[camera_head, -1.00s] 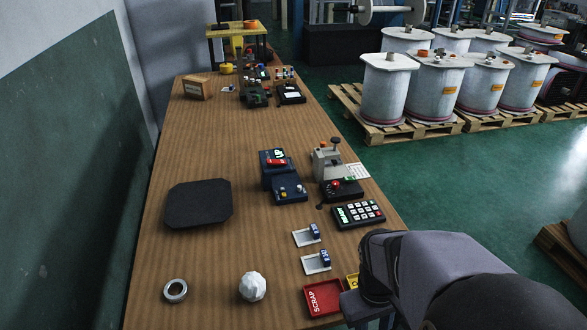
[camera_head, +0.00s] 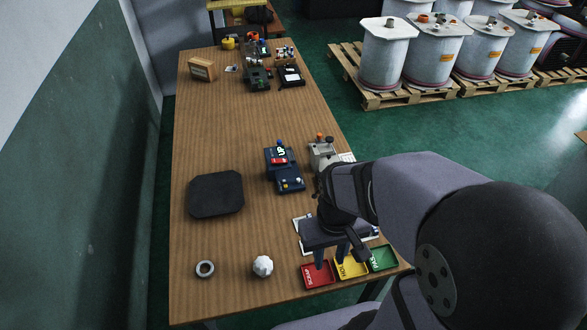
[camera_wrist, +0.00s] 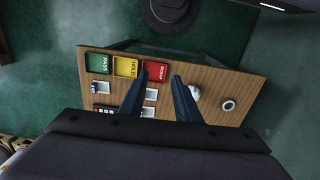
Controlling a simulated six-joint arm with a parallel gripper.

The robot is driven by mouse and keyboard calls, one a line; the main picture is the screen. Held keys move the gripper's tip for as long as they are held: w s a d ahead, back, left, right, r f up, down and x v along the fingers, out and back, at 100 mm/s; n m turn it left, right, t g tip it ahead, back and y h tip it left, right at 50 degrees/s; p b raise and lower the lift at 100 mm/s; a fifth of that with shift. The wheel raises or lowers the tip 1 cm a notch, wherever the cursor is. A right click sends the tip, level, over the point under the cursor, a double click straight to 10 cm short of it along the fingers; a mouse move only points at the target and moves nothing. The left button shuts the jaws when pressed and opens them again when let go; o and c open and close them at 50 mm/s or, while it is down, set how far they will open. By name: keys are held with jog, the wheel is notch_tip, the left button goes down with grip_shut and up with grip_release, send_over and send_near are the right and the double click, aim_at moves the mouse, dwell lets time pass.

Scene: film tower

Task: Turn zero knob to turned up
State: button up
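I cannot tell which control is the zero knob; no label for it is readable. A dark blue instrument (camera_head: 284,170) with a green-lit display and a red strip stands mid-table. It has small knobs (camera_head: 291,183) on its front panel. A grey device (camera_head: 322,152) with an orange and a dark top knob stands to its right, partly hidden by my arm. My gripper (camera_head: 338,258) is at the near end of the table, over the coloured trays, well away from both devices. In the wrist view, my gripper (camera_wrist: 160,76) shows two separated fingers with nothing between them.
Red (camera_head: 317,274), yellow (camera_head: 350,267) and green (camera_head: 382,258) trays lie at the near right edge. A black pad (camera_head: 215,194), metal ring (camera_head: 205,269) and white faceted piece (camera_head: 262,266) lie left. My arm covers the keypad area.

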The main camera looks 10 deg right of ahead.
notch_tip(320, 180, up, 5)
jog(key=a+p, duration=0.1)
jog(key=p, duration=0.3)
jog(key=n+t+h+b, duration=0.9)
jog(key=n+b, duration=1.6)
jog(key=b, duration=1.1)
send_near(298, 180)
jog(key=shift+w+a+f+g+h, duration=0.15)
jog(key=shift+a+f+g+h, duration=0.2)
jog(key=shift+g+h, duration=0.25)
jog(key=shift+w+a+r+t, duration=0.15)
jog(key=shift+w+a+t, duration=0.1)
jog(key=shift+w+t, duration=0.05)
jog(key=shift+x, duration=3.7)
jog(key=shift+s+d, duration=0.1)
jog(key=shift+d, duration=0.05)
jog(key=shift+r, duration=0.1)
grip_shut()
